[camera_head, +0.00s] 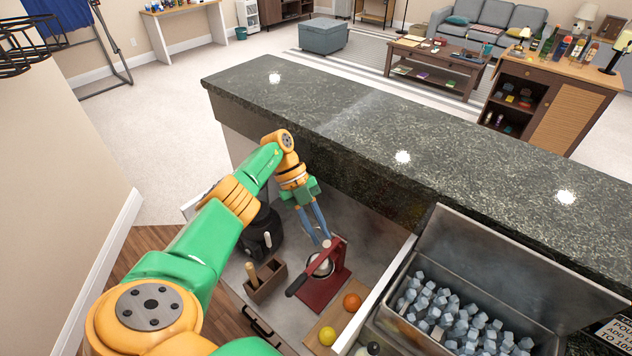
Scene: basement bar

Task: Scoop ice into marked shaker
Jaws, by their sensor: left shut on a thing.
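Ice cubes (455,318) lie heaped in an open metal bin (392,283) at the lower right. Its grey lid (505,268) stands raised behind them. My left gripper (323,238) reaches down below the dark stone counter, left of the bin. Its blue-grey fingers are close together, with their tips at the top of a red press (338,262) with a dark lever. The gripper looks shut on the top of this press; the contact is small in the picture. I can make out no scoop and no marked shaker. My right gripper is not in view.
A wooden caddy (267,283) and a black container (265,235) stand left of the press. An orange (352,301) and a lemon (327,336) lie on a board in front. The stone counter (380,150) is clear on top and rises behind the work area.

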